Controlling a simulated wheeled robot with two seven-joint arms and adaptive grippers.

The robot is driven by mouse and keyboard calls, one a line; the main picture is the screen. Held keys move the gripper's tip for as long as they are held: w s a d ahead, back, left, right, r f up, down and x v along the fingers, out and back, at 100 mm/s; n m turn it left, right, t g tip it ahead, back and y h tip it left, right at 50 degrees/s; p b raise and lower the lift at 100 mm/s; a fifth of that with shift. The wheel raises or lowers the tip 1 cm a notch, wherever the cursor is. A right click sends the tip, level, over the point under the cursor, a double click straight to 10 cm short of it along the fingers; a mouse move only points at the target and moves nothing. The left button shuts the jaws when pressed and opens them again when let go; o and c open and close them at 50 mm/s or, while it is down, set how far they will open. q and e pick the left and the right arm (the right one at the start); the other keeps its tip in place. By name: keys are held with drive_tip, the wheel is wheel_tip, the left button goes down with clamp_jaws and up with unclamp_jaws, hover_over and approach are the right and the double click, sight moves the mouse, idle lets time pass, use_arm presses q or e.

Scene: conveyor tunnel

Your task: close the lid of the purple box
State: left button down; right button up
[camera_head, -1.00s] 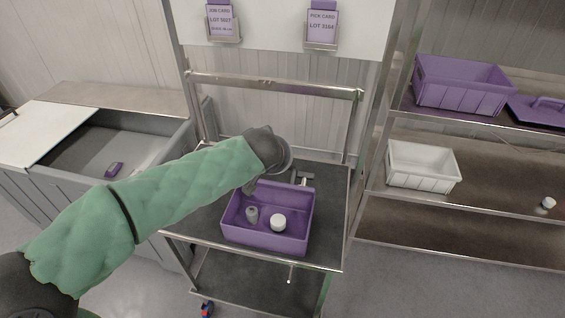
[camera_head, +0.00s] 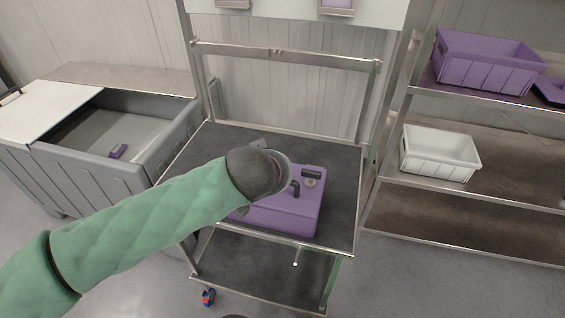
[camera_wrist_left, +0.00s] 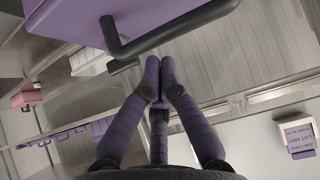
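The purple box (camera_head: 284,218) stands on the dark top of the metal cart. Its lid lies down flat over the opening, with a dark handle (camera_head: 294,188) on it, so the inside is hidden. I cannot tell whether the lid is fully seated. My left gripper comes from the left over the box's left part and hides it; its fingertips do not show clearly in the head view. In the left wrist view the left gripper's fingers (camera_wrist_left: 160,66) are together with nothing between them. The purple lid (camera_wrist_left: 110,12) and a dark handle bar (camera_wrist_left: 175,30) show just beyond the fingertips. My right gripper is not in view.
A grey bin (camera_head: 75,160) stands at left. Shelves at right hold a purple crate (camera_head: 485,68) and a white crate (camera_head: 440,158).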

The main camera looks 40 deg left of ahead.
use_arm(q)
drive_tip(key=shift+s+d+f+b, duration=0.2)
drive_tip(key=shift+s+f, duration=0.1)
drive_tip(key=shift+f, duration=0.2)
drive_tip(key=shift+s+d+f+b, duration=0.15)
drive_tip(key=shift+s+f+b, duration=0.1)
drive_tip(key=shift+f, duration=0.25)
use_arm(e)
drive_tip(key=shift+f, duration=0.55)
use_arm(q)
drive_tip(key=shift+f, duration=0.1)
drive_tip(key=shift+w+a+r, duration=0.1)
drive_tip(key=shift+r, duration=0.4)
drive_tip(key=s+d+r+p, duration=0.2)
drive_tip(key=s+d+p, duration=0.2)
drive_tip(key=s+p, duration=0.2)
drive_tip(key=shift+s+d+p, duration=0.25)
drive_tip(key=shift+s+p, duration=0.15)
drive_tip(key=shift+s, duration=0.7)
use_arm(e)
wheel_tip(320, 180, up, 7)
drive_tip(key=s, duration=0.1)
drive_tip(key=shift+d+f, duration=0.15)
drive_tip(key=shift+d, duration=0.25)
